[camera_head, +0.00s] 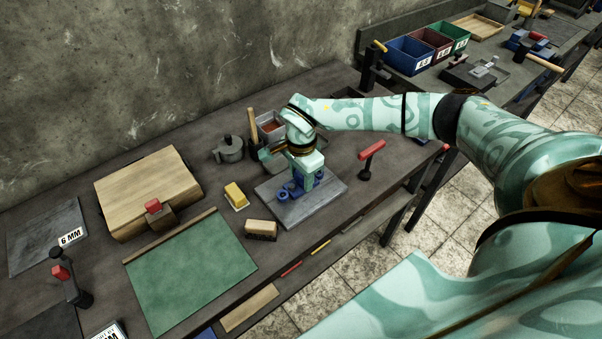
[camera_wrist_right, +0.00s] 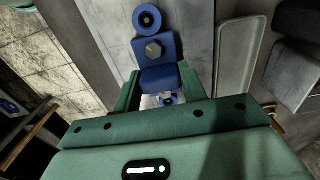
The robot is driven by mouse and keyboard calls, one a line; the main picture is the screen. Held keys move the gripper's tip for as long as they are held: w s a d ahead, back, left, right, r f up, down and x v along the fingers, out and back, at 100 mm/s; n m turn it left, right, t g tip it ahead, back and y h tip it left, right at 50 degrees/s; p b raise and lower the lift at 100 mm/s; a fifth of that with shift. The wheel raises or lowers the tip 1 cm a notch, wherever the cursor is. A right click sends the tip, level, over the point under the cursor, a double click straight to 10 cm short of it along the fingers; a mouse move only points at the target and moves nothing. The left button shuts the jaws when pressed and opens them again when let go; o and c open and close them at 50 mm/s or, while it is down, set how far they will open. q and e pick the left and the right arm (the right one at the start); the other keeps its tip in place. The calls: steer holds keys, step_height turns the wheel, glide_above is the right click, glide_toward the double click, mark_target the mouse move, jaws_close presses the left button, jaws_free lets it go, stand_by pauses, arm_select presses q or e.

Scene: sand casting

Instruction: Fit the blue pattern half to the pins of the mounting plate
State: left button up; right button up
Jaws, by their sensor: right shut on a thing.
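The blue pattern half (camera_head: 284,193) is at the grey mounting plate (camera_head: 318,208), near the middle of the bench in the head view. My right gripper (camera_head: 308,182) points down over the plate and is shut on the blue pattern half. In the right wrist view the pattern half (camera_wrist_right: 153,48) shows a round ringed end and a hex-shaped metal piece, with its middle between my fingers (camera_wrist_right: 160,88). The pins are hidden, and I cannot tell whether the pattern half is seated or just above the plate. My left gripper is out of view.
A yellow block (camera_head: 236,196) and a brush-like wooden block (camera_head: 261,229) lie left of the plate. A grey pot (camera_head: 229,149) stands behind. A green mat (camera_head: 190,270) and wooden box (camera_head: 148,185) fill the left.

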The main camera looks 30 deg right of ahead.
steer(key=shift+f, duration=0.4)
steer(key=o, duration=1.2)
steer(key=shift+c, duration=0.2)
steer(key=shift+r, duration=0.1)
step_height(320, 180, up, 16)
steer(key=p, duration=0.2)
steer(key=shift+r, duration=0.1)
